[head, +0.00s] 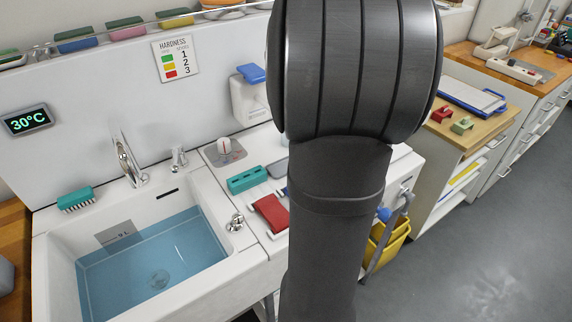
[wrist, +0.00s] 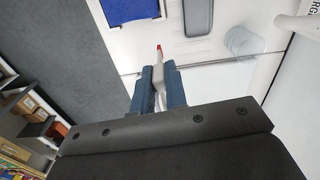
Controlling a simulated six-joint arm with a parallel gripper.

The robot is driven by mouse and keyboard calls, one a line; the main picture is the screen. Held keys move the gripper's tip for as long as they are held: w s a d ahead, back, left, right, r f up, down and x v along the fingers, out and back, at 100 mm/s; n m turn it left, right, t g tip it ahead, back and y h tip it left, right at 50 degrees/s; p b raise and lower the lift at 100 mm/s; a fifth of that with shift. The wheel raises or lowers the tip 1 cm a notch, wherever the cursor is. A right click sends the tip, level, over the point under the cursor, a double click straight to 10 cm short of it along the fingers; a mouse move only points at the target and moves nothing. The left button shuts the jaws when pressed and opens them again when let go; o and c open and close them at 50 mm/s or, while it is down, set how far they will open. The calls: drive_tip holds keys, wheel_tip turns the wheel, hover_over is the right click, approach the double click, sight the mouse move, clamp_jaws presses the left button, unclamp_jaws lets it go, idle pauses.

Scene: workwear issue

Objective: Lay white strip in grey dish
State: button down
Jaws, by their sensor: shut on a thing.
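My gripper (wrist: 157,84) shows in the wrist view with its two blue fingers shut on the thin white strip (wrist: 159,61). The strip sticks out between the fingertips and has a red end. A grey dish (wrist: 197,18) with rounded corners lies on the white surface, beyond the strip and a little right of it, apart from it. In the head view my own arm hides the gripper and the strip. A grey piece, perhaps the same dish, shows just left of the arm (head: 279,168).
A blue pad (wrist: 128,10) lies left of the dish and a pale round thing (wrist: 242,41) right of it. In the head view, a water-filled sink (head: 150,262), a teal box (head: 248,179) and a red cloth (head: 271,212) are left of my arm.

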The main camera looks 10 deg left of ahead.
drive_tip(key=w+a+f, duration=0.4)
drive_tip(key=a+f, duration=0.3)
drive_tip(key=f, duration=0.2)
drive_tip(key=shift+a+f+m, duration=0.2)
drive_tip(key=shift+f+m, duration=0.15)
drive_tip(key=shift+m, duration=0.05)
drive_tip(key=shift+f, duration=0.15)
drive_tip(key=shift+f, duration=0.4)
drive_tip(key=c, duration=1.5)
unclamp_jaws()
drive_tip(key=shift+o, duration=0.2)
